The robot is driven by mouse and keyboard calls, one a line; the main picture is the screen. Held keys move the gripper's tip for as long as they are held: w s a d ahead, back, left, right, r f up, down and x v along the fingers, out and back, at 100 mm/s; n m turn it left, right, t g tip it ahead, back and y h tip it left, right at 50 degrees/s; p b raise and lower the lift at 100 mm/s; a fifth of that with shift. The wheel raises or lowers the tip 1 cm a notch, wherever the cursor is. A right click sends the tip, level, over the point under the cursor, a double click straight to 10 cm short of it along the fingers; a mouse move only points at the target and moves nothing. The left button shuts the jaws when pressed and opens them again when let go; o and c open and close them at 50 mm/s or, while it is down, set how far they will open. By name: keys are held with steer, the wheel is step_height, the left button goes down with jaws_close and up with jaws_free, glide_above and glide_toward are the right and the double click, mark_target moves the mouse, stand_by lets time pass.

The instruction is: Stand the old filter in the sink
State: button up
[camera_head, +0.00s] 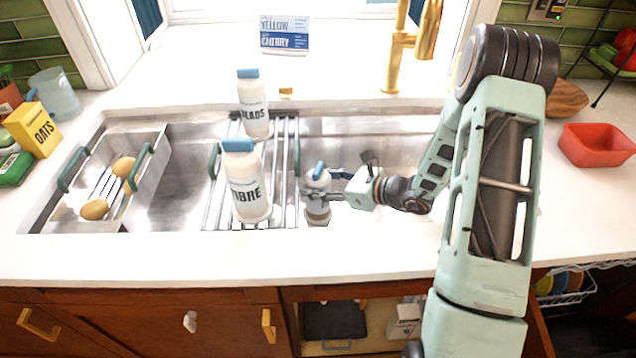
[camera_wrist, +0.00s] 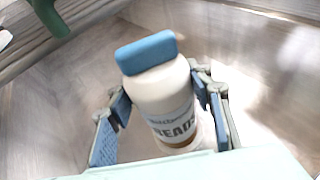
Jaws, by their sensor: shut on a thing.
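My gripper (camera_head: 335,184) is shut on a small white filter (camera_head: 318,181) with a blue top and a brownish lower part, inside the right part of the sink (camera_head: 392,152). The filter looks roughly upright. In the wrist view my gripper (camera_wrist: 163,100) has blue pads on either side of the filter (camera_wrist: 160,92), whose label seems to read "BEADS". Whether its base touches the sink floor I cannot tell. Two white filters with blue caps stand on the slatted rack across the sink: one marked "BEADS" (camera_head: 254,112), one marked "FIBRE" (camera_head: 247,190).
The rack (camera_head: 290,160) lies left of my gripper. A metal colander (camera_head: 150,145) with potatoes sits in the sink's left part. A gold tap (camera_head: 398,50) rises behind. A red bowl (camera_head: 596,145) is at right.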

steer(key=o, duration=1.5)
steer(key=shift+f, duration=0.1)
steer(key=shift+o, duration=0.2)
steer(key=shift+r, duration=0.25)
steer(key=v, duration=1.2)
steer(key=shift+p, duration=0.35)
